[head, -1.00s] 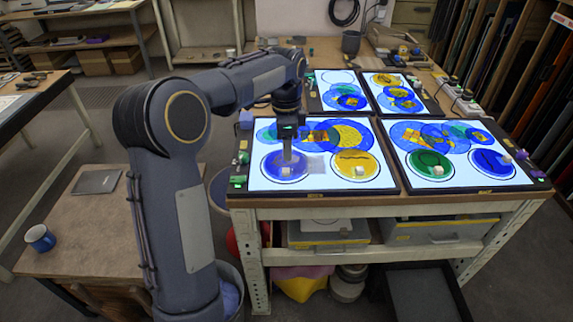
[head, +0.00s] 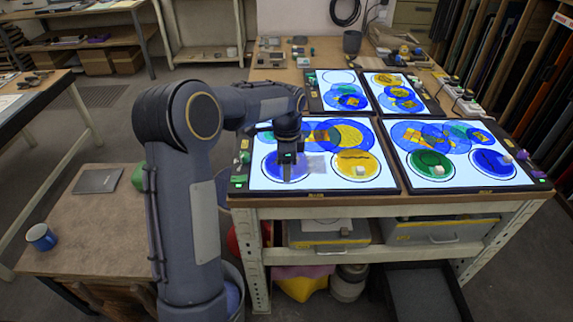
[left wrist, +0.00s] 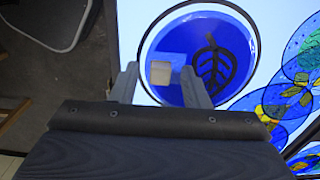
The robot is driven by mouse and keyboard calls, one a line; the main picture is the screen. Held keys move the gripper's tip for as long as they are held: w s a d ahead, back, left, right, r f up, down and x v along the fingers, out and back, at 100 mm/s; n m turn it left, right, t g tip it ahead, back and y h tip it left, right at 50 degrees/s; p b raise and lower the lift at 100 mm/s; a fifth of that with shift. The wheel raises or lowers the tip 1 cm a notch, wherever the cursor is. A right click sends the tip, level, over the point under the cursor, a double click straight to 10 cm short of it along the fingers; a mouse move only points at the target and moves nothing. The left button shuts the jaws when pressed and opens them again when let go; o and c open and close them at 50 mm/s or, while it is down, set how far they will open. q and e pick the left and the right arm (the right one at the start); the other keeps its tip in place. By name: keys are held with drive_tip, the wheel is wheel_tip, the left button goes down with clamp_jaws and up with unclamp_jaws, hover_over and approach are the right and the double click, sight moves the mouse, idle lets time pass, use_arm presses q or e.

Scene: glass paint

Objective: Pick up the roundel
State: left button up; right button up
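A round blue roundel (left wrist: 188,30) with a dark rim and a black leaf painted on it lies on the near left light panel (head: 320,186). A small cream block (left wrist: 160,73) shows on it like a knob. In the head view the blue roundel (head: 266,167) is partly covered by my left gripper (head: 287,174), which points down over it. In the left wrist view my left gripper (left wrist: 160,80) is open, with one finger on each side of the cream block and gaps between. Whether the fingertips touch the glass, I cannot tell. My right gripper is not in view.
An amber roundel (head: 371,168) lies to the right on the same panel. A green roundel (head: 420,160) and another blue roundel (head: 483,165) lie on the near right panel (head: 450,185). Overlapping coloured glass discs lie behind them. Small blocks stand along the panel's left edge.

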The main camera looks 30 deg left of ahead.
use_arm(q)
clamp_jaws()
drive_tip(key=shift+r, duration=0.2)
